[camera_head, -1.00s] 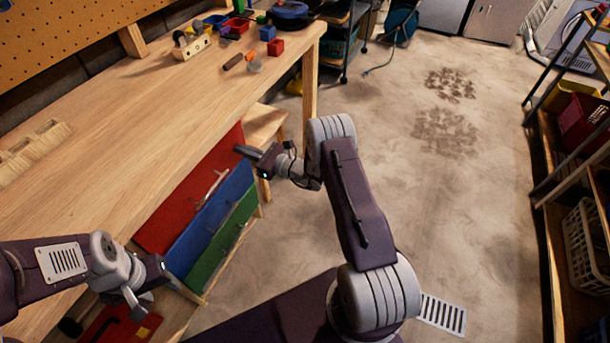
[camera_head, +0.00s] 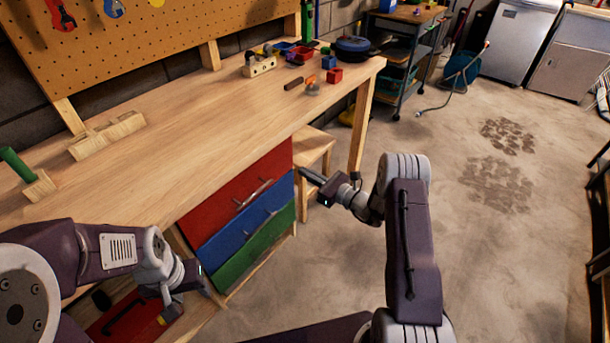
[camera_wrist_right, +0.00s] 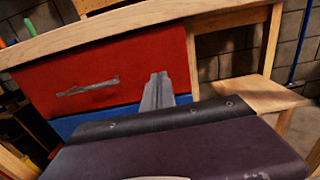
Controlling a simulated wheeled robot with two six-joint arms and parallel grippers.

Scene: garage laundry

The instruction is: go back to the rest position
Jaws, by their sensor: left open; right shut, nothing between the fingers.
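My right gripper (camera_head: 308,177) is shut and empty. In the head view it hangs in the air in front of the bench, just right of the drawers. In the right wrist view its fingers (camera_wrist_right: 157,88) show in front of the red drawer (camera_wrist_right: 100,78). My left gripper (camera_head: 188,290) is open, low at the left, near the bench front below the drawers' left side. Its fingertips are small and partly hidden, and I see nothing held in it.
The workbench (camera_head: 150,180) carries blocks, bins and a wooden rack. Its red (camera_head: 222,212), blue (camera_head: 225,242) and green drawers look shut. A wooden stool (camera_head: 312,148) stands close behind my right gripper. A cart (camera_head: 400,75) is at the back. Floor (camera_head: 500,270) to the right is clear.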

